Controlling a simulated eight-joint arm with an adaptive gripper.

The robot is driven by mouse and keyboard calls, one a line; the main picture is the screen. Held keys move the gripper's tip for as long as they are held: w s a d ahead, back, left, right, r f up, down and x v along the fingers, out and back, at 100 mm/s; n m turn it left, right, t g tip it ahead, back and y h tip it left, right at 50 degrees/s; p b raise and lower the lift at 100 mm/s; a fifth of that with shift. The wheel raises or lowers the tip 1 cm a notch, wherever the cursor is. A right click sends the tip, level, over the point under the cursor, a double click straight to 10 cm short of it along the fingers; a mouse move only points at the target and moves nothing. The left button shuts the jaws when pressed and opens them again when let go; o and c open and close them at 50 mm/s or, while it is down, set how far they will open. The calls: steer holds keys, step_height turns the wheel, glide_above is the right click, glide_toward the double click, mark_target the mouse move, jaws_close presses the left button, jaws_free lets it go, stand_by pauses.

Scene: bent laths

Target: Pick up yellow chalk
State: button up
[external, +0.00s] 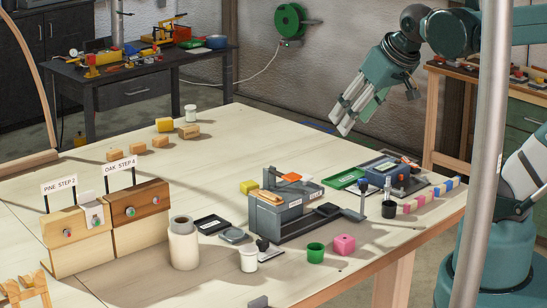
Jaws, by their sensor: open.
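I cannot pick out yellow chalk for certain. A row of small coloured pieces (432,195), pink, blue and pale, lies along the right edge of the table and may be chalk. A yellow block (249,187) sits behind the grey box near the middle, and another yellow block (164,125) lies at the far side. My gripper (346,125) is open and empty. It hangs above the far right edge of the table, pointing down and left, apart from everything on the table.
A grey box with an orange item (280,205), a green tray (347,179) and a dark device (385,172) crowd the right side. Two wooden step blocks (138,208) stand left. The table's middle is mostly clear.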

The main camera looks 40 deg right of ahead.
steer(key=w+d+r+m+g, duration=0.2)
steer(key=w+m, duration=0.3)
steer(key=w, duration=0.8)
steer(key=m+g+b, duration=0.3)
steer(key=m+g, duration=0.2)
steer(key=m, duration=0.9)
glide_above(248, 183)
steer(key=f, duration=2.8)
steer(key=shift+s+a+f, duration=0.2)
steer(key=shift+s+f, duration=0.05)
steer(key=shift+s, duration=0.1)
steer(key=shift+w+d+f+m, duration=0.1)
steer(key=shift+w+f+m, duration=0.25)
steer(key=shift+f, duration=0.3)
steer(key=shift+s, duration=0.1)
steer(key=shift+f, duration=1.3)
